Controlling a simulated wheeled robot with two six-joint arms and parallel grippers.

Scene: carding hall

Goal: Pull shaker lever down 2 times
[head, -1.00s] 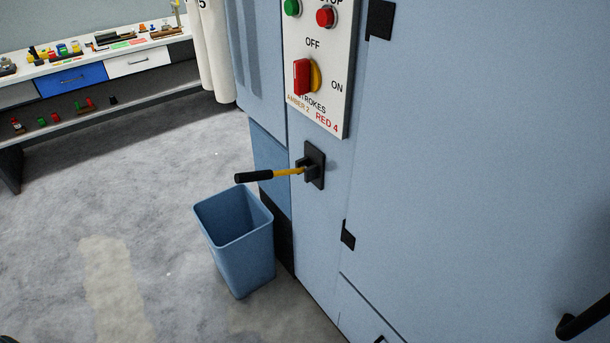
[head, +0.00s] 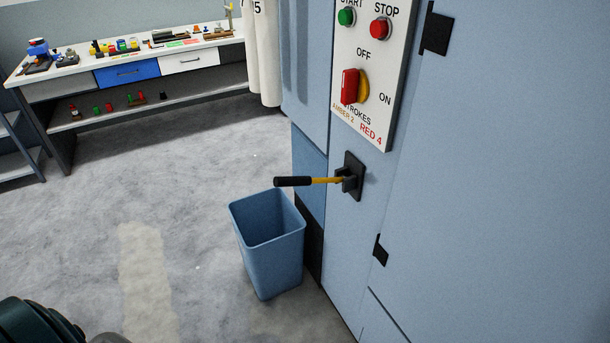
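The shaker lever (head: 310,181) has a yellow shaft and a black grip. It sticks out to the left, about level, from a black mount (head: 351,177) on the blue machine front. Nothing touches it. Neither of my grippers is in the head view. Above the lever is a white control panel (head: 379,60) with a green START button, a red STOP button and a red and yellow OFF/ON switch. The panel's lower text reads STROKES, AMBER 2 and RED 4.
A blue open bin (head: 275,263) stands on the floor below the lever, by the machine (head: 500,180). A workbench (head: 75,80) with small items and drawers is at the back left. The grey floor (head: 90,220) between is clear. Part of my arm shows at bottom left.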

